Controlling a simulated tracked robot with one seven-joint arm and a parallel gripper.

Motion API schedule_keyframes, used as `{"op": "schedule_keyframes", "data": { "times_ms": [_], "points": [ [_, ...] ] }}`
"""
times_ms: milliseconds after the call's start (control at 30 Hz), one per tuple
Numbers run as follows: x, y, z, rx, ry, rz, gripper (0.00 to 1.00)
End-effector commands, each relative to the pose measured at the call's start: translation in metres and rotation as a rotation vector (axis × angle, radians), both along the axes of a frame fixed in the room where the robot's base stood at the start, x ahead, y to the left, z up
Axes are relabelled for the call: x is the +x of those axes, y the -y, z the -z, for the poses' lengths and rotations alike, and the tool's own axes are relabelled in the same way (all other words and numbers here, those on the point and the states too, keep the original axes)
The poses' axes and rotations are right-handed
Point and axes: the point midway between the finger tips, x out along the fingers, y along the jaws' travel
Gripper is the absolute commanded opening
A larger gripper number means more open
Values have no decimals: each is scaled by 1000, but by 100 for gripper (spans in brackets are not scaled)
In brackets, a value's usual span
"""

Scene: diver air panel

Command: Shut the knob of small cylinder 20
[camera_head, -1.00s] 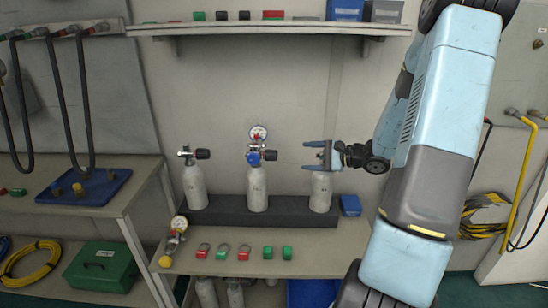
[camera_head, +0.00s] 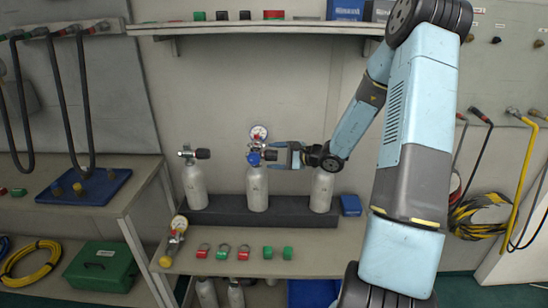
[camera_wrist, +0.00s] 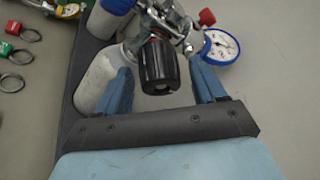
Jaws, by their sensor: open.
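Three small white cylinders stand in a row: a left one (camera_head: 194,187), a middle one (camera_head: 257,189) and a right one (camera_head: 322,190). Their number marks are too small to read, so I cannot tell which is 20. The middle one carries a blue fitting (camera_head: 254,158) and a gauge (camera_head: 258,133). My gripper (camera_head: 274,156) is open at the middle cylinder's valve, pointing left. In the wrist view, the black knob (camera_wrist: 158,68) sits between the open fingers (camera_wrist: 160,72), with visible gaps at both sides. The gauge (camera_wrist: 220,46) is just beyond the right finger.
The cylinders stand in a dark block (camera_head: 225,212) on a bench (camera_head: 310,262). A loose regulator with gauge (camera_head: 177,238) and several red and green tags lie in front. A shelf (camera_head: 220,28) hangs above. A blue box (camera_head: 350,205) sits at right.

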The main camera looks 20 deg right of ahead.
Motion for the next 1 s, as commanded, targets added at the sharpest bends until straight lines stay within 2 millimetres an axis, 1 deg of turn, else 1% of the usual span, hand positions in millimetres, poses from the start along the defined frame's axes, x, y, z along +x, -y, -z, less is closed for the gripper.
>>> {"op": "schedule_keyframes", "data": {
  "times_ms": [267, 800, 833, 1000],
  "points": [
    [0, 0, 0, 0, 0, 0, 68],
    [0, 0, 0, -1, -1, -1, 17],
    [0, 0, 0, -1, -1, -1, 14],
    [0, -1, 0, 9, -26, -3, 14]
  ]
}}
